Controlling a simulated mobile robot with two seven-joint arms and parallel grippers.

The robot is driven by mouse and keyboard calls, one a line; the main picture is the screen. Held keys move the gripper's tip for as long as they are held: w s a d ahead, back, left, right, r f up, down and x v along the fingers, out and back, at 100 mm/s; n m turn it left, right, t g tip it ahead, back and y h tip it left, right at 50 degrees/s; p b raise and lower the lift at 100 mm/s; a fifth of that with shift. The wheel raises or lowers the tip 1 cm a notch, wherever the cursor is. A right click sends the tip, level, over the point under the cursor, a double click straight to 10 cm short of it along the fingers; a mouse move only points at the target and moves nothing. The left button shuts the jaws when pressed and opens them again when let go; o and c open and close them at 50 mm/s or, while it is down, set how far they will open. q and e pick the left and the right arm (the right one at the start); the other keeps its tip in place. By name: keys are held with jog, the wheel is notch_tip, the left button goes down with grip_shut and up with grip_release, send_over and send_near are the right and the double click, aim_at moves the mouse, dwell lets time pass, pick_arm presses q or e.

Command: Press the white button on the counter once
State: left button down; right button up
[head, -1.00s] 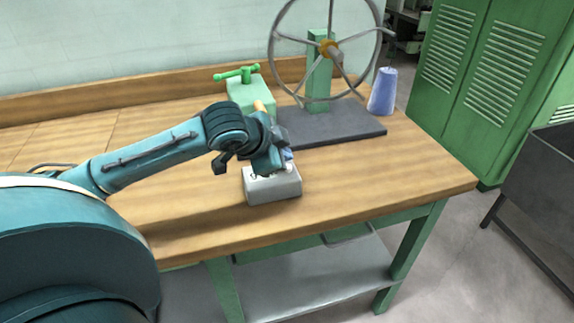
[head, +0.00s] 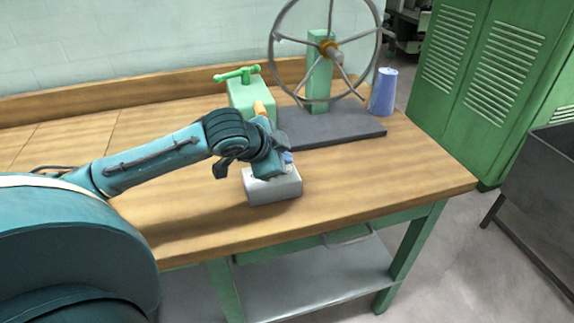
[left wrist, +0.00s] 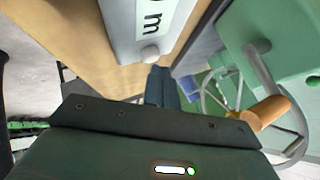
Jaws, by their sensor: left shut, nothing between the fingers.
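A light grey box (head: 273,190) sits on the wooden counter (head: 345,185) near its front edge. In the left wrist view the box (left wrist: 128,22) shows dark lettering and a small round white button (left wrist: 149,53). In the head view my arm hides the button. My left gripper (head: 268,166) is low over the top of the box. In the left wrist view its fingers (left wrist: 157,72) are shut, empty, and very close to the button. I cannot tell whether they touch it. My right gripper is not in view.
Behind the box stand a green block with a T-handle (head: 240,92) and a large spoked wheel (head: 328,45) on a dark base plate (head: 350,132). The counter right of the box is clear.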

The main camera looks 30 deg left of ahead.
pick_arm(q)
jog(key=shift+f, duration=0.6)
dwell(0.9)
jog(key=shift+r, duration=0.1)
jog(key=shift+r+p, duration=0.85)
jog(key=shift+p, duration=0.35)
notch_tip(320, 180, up, 5)
jog(key=p, duration=0.6)
